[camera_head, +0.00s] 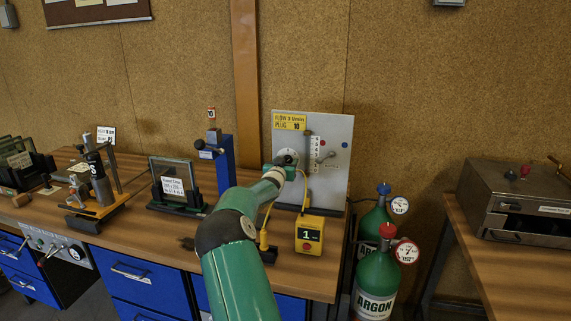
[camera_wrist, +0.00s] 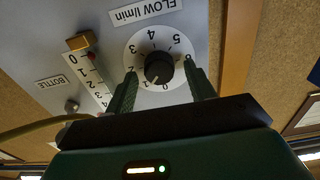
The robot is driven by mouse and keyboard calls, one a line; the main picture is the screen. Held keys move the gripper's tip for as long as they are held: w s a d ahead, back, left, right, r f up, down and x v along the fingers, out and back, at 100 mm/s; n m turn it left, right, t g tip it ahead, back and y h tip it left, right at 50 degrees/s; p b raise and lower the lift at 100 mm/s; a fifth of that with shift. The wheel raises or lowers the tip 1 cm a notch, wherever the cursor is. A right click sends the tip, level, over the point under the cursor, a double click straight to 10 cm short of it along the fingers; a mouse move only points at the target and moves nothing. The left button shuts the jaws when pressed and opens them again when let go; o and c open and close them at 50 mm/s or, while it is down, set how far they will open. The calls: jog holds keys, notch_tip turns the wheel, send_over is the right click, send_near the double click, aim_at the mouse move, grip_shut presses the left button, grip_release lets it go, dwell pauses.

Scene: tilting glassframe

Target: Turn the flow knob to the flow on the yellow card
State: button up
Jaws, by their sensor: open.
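The black flow knob (camera_wrist: 158,68) sits on a round white dial numbered 0 to 6 on the grey panel (camera_head: 340,135). Its white mark points to the lower left in the wrist view, near the 0 and 1 end. My gripper (camera_wrist: 160,68) is open, with one finger on each side of the knob and gaps visible between them. In the head view my gripper (camera_head: 283,166) is at the panel's left part and partly covers the dial. The yellow card (camera_head: 290,122) at the panel's top left appears to read flow 3 l/min, plug 10.
A flow scale (camera_head: 313,155) stands right of the dial. A yellow box (camera_head: 309,236) showing 1 is on the bench below. A blue post (camera_head: 226,160) and a framed glass (camera_head: 173,180) stand to the left. Green argon bottles (camera_head: 377,283) stand right of the bench.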

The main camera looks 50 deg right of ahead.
jog(key=shift+c, duration=0.2)
jog(key=c, duration=0.9)
jog(key=m, duration=0.4)
jog(key=shift+s, duration=0.15)
jog(key=m, duration=0.5)
jog(key=shift+d+f, duration=0.1)
jog(key=m, duration=0.4)
jog(key=shift+m, duration=0.3)
jog(key=shift+f+m, duration=0.1)
jog(key=shift+m, duration=2)
